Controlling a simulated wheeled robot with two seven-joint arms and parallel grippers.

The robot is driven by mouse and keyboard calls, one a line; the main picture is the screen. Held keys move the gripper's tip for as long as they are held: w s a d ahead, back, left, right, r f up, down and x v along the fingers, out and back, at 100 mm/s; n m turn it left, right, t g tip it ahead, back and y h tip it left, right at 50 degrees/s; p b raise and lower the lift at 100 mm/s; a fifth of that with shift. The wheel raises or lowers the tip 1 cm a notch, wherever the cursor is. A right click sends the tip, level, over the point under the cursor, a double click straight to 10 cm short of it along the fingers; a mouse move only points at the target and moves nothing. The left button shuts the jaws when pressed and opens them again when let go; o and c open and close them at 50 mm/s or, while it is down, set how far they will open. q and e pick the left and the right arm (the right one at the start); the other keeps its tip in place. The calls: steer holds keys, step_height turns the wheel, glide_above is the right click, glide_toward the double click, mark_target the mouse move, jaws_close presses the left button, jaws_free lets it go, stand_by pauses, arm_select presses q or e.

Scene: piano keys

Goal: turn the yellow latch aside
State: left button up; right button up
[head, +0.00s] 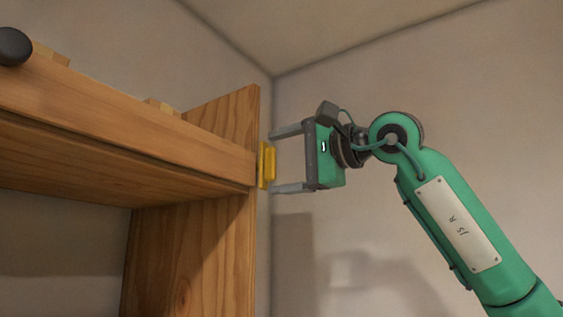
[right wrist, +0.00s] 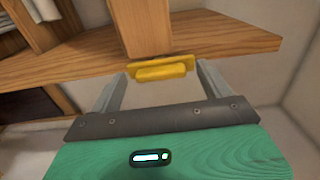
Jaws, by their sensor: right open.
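The yellow latch (head: 267,165) is on the right outer side of the wooden piano case (head: 225,215), near the end of the keyboard beam. My right gripper (head: 271,162) is open, its grey fingers pointing left. In the head view one finger is above the latch and the other below it. In the right wrist view the yellow latch (right wrist: 162,70) lies between the tips of the open right gripper (right wrist: 160,80). I cannot tell whether a finger touches it. My left gripper is not in view.
The wooden beam (head: 110,115) runs in from the left to the upright side panel. A dark rounded thing (head: 14,46) is at the upper left. Bare walls (head: 450,85) stand behind and to the right, with open room around my right arm.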

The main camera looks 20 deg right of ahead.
steer(key=b+v, duration=0.5)
steer(key=v, duration=0.8)
steer(key=shift+s+d+b, duration=0.2)
steer(key=shift+b, duration=0.1)
